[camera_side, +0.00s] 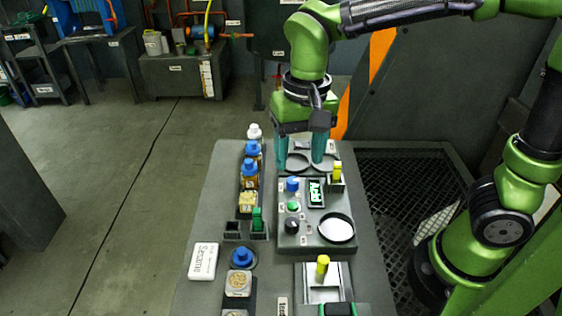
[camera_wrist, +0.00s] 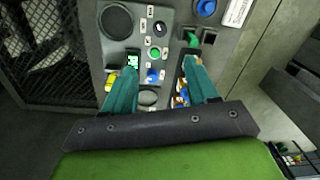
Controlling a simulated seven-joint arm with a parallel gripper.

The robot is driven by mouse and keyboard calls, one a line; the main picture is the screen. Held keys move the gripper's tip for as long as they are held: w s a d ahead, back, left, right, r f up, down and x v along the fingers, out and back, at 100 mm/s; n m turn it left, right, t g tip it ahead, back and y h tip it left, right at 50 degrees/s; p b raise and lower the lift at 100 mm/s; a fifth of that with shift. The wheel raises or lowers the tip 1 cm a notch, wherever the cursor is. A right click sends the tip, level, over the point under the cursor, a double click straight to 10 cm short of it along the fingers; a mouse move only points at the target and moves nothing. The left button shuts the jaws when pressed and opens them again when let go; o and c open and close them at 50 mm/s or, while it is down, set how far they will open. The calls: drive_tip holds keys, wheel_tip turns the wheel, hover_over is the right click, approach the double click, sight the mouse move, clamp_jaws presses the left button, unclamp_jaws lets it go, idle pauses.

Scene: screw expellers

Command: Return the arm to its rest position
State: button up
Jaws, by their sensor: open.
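My gripper (camera_side: 302,150) is at the far end of the grey workbench (camera_side: 205,225), pointing down, with its two teal fingers apart. Nothing shows between the fingers. The fingers stand close to two dark rings at the back of the bench; I cannot tell if they touch. In the wrist view my gripper (camera_wrist: 162,95) is also open, above the control panel (camera_wrist: 143,25). In the side view the green arm reaches over from the right to the gripper.
The control panel carries a green display (camera_side: 314,192), a blue knob (camera_side: 292,184), a yellow lever (camera_side: 337,170) and a round white dish (camera_side: 336,229). A "Sesame" label block (camera_side: 203,261) lies front left. Open floor (camera_side: 120,190) is left of the bench.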

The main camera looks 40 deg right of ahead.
drive_tip(key=s+d+r+t, duration=0.1)
drive_tip(key=s+d+t, duration=0.2)
drive_tip(key=d, duration=0.2)
drive_tip(key=s+d+r+n+t+y, duration=0.1)
drive_tip(key=s+d+r+t, duration=0.1)
drive_tip(key=s+d+t, duration=0.1)
drive_tip(key=d+t, duration=0.1)
drive_tip(key=d, duration=0.1)
drive_tip(key=shift+s+d, duration=0.2)
drive_tip(key=shift+d, duration=0.2)
idle(0.4)
